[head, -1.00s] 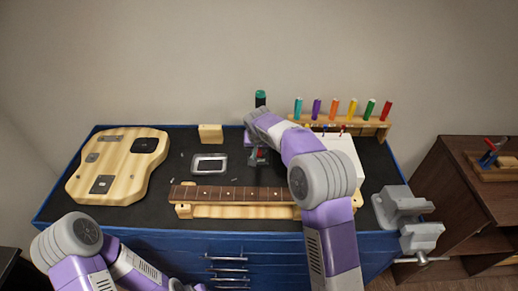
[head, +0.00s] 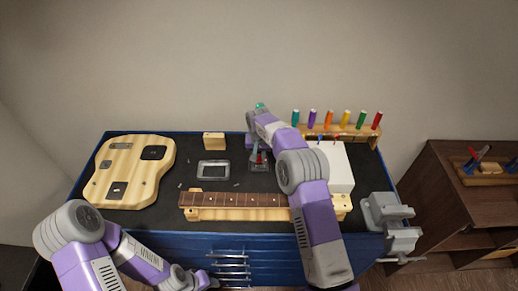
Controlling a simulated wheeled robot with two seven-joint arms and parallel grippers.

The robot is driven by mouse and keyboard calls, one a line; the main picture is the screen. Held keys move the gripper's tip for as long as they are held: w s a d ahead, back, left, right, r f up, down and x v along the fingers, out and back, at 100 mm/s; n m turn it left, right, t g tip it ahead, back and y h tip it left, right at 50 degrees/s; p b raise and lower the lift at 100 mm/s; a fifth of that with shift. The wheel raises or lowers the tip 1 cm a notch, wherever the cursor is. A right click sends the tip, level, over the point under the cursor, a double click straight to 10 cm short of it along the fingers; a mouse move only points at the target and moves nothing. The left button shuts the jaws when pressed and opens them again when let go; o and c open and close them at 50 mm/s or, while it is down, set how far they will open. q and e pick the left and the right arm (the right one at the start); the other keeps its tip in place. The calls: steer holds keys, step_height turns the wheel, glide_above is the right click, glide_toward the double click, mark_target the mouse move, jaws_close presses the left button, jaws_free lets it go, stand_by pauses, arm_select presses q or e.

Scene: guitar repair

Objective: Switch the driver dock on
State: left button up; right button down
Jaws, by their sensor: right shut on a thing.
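A black thing with a teal top (head: 260,106) stands at the back edge of the bench. My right forearm covers most of it, and I cannot tell whether it is the driver dock. No switch is clearly visible. My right gripper (head: 258,162) points down over the middle of the bench, between the grey tray and the white box. It is shut on a small red thing (head: 262,157), mostly hidden by the fingers. My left gripper (head: 203,281) is low at the bottom, in front of the drawers; its jaws are too unclear to read.
A wooden guitar body (head: 128,165) lies at left. A grey tray (head: 213,177), a wooden block (head: 214,141) and a guitar neck (head: 235,200) are on the dark bench top. A white box (head: 340,165), a rack of coloured tools (head: 365,137) and a grey vise (head: 388,213) stand at right.

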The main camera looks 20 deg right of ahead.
mark_target(259, 160)
steer(key=shift+w+r, duration=0.1)
stand_by(0.3)
steer(key=c, duration=1)
jaws_free()
steer(key=shift+o, duration=0.2)
step_height(259, 160, up, 8)
steer(key=shift+s+f+p, duration=0.25)
steer(key=shift+s+p, duration=0.1)
steer(key=shift+s, duration=0.05)
steer(key=shift+f, duration=0.1)
